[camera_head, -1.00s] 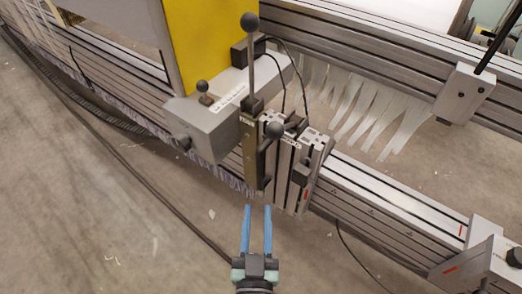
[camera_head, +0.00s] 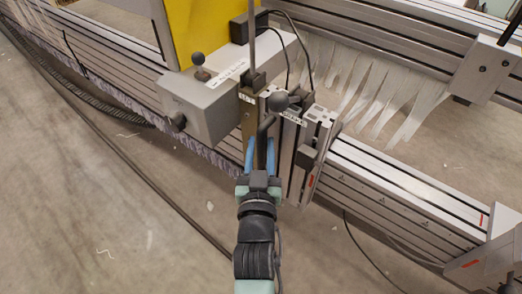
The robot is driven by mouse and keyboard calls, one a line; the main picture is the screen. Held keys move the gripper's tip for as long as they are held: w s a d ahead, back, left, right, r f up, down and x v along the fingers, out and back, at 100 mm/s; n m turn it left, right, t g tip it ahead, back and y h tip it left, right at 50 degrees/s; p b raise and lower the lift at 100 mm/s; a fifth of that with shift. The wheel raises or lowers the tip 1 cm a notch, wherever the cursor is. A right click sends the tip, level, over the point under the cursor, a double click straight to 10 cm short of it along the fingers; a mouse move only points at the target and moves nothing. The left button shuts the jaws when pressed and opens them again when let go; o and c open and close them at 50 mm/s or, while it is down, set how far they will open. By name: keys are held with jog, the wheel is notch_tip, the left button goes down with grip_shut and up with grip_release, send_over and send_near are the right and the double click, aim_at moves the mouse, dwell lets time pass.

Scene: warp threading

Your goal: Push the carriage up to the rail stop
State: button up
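The carriage is a grey box (camera_head: 205,105) with a yellow panel (camera_head: 200,30) and a slotted metal block (camera_head: 305,150) at its right side. It sits on the aluminium rail (camera_head: 400,200). The rail stop (camera_head: 490,255), an angled grey block with a red mark, is at the lower right, well apart from the carriage. My gripper (camera_head: 261,158) is at the carriage front, its blue fingers apart on either side of the lever's dark lower part. Contact is unclear.
A second grey block (camera_head: 484,68) with a rod sits on the far rail. Pale strips (camera_head: 380,100) hang between the rails. Cables (camera_head: 130,160) lie on the concrete floor at left. The near rail between carriage and stop looks clear.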

jog(key=shift+w, duration=0.3)
grip_shut()
dwell(1.3)
